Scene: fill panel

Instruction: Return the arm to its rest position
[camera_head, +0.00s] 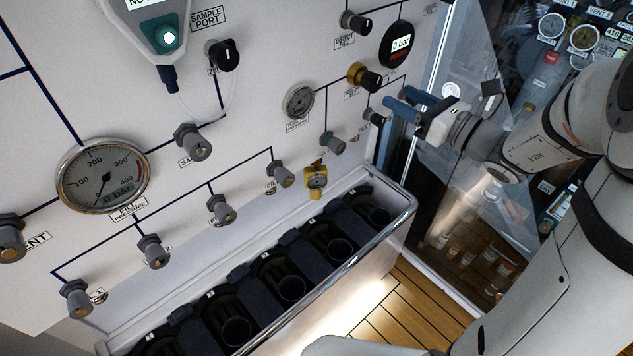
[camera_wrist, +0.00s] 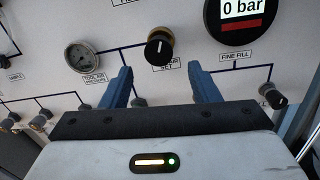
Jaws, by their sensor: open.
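My gripper (camera_head: 401,103) is open and empty, its two blue fingers pointing left toward the fill panel (camera_head: 250,100). In the wrist view my gripper (camera_wrist: 160,85) shows the two fingers spread apart. A black-capped knob with a brass body (camera_head: 364,77) is just left of the fingers. In the wrist view the black knob (camera_wrist: 159,46) stands between and beyond the fingertips, apart from them as far as I can see. My arm (camera_head: 560,140) reaches in from the right side.
A rack with a metal rail (camera_head: 330,268) and several dark cylinder slots runs below the panel. A large pressure gauge (camera_head: 104,176) and several grey knobs stick out of the panel. A glass pane (camera_head: 470,60) is behind my arm. Wooden floor (camera_head: 400,310) shows below.

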